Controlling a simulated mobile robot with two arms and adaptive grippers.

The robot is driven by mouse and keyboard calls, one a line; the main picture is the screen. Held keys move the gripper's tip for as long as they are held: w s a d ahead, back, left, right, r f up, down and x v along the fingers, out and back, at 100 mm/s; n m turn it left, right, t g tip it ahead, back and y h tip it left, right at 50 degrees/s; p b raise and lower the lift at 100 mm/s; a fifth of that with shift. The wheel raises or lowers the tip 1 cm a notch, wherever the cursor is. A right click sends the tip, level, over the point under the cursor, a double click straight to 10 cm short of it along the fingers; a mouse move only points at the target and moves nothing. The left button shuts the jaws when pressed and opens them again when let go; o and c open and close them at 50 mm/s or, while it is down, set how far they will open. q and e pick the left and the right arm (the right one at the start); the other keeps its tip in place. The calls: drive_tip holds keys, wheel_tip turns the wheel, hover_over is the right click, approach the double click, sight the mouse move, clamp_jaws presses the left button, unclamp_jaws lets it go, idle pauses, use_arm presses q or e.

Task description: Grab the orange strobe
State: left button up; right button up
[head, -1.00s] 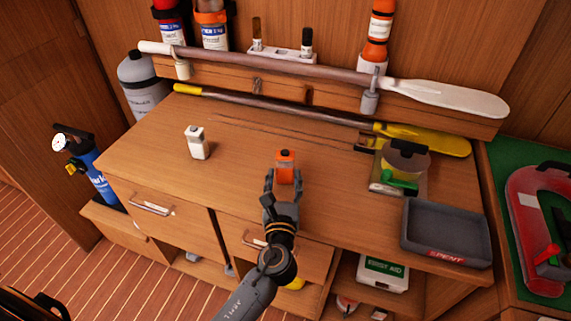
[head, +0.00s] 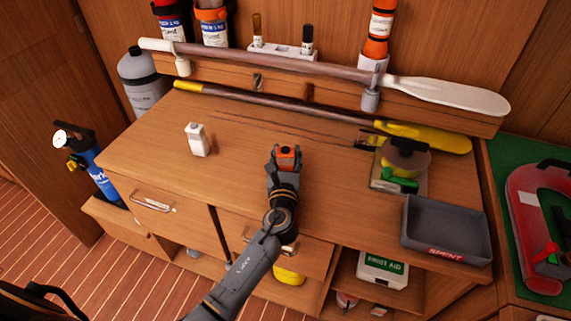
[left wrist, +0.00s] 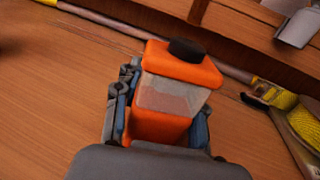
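The orange strobe (head: 287,152) has a clear band and a black cap and stands upright on the wooden worktop. In the left wrist view the strobe (left wrist: 178,90) fills the space between my fingers. My left gripper (head: 286,160) has one finger on each side of it and is open around it. The left gripper also shows in the left wrist view (left wrist: 160,125). I cannot tell whether the fingers touch the strobe. Its lower part is partly hidden by the gripper. My right gripper is not in view.
A white device (head: 197,140) stands to the left on the worktop (head: 150,170). A yellow-bladed paddle (head: 430,137) lies along the back. The worktop around the gripper is clear.

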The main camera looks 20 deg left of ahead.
use_arm(q)
drive_tip(key=c, duration=0.6)
clamp_jaws()
